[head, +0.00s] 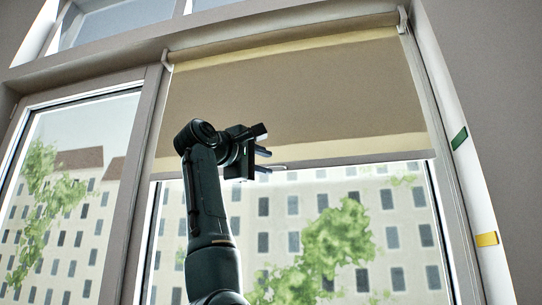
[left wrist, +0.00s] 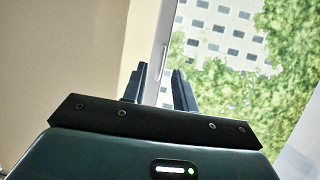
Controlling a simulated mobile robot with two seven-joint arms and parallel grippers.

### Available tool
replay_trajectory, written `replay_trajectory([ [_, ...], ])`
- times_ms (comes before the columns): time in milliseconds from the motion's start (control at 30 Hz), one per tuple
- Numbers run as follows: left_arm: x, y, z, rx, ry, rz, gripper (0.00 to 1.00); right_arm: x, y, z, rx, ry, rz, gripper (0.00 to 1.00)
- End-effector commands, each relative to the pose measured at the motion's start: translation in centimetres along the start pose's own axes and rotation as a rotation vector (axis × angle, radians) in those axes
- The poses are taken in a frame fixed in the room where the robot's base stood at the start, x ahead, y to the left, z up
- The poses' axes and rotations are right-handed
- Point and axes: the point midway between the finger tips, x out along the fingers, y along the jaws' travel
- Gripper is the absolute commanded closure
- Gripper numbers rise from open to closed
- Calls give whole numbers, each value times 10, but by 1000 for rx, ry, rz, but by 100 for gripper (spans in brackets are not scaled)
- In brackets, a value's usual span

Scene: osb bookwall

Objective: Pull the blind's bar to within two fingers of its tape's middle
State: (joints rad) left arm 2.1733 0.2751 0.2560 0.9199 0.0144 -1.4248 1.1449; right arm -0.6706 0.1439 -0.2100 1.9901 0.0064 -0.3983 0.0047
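The beige blind (head: 300,95) hangs partly down over the window, with a pale band above its grey bottom bar (head: 350,159). On the white strip right of the window are a green tape (head: 459,138) and, lower, a yellow tape (head: 487,239). The bar's right end is slightly below the green tape and well above the yellow. My left gripper (head: 265,161) is at the bar, left of its middle. In the left wrist view, the open fingers (left wrist: 159,78) lie either side of the bar (left wrist: 161,40), with gaps showing; contact is unclear. My right gripper is out of view.
The window frame's upright (head: 143,180) stands left of the blind, with another glass pane (head: 75,170) beyond it. The glass below the bar is unobstructed except by my left arm. Buildings and trees show outside.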

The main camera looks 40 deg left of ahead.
Motion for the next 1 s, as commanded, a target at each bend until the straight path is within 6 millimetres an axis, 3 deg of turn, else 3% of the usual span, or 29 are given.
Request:
replay_trajectory([
  [200,28,2,0,0,0,-2,72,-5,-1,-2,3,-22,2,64],
  [600,34,-1,0,0,1,0,72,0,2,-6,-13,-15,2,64],
  [933,34,0,0,0,1,0,99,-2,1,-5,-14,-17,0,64],
  [1000,34,0,0,1,0,0,100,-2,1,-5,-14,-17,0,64],
])
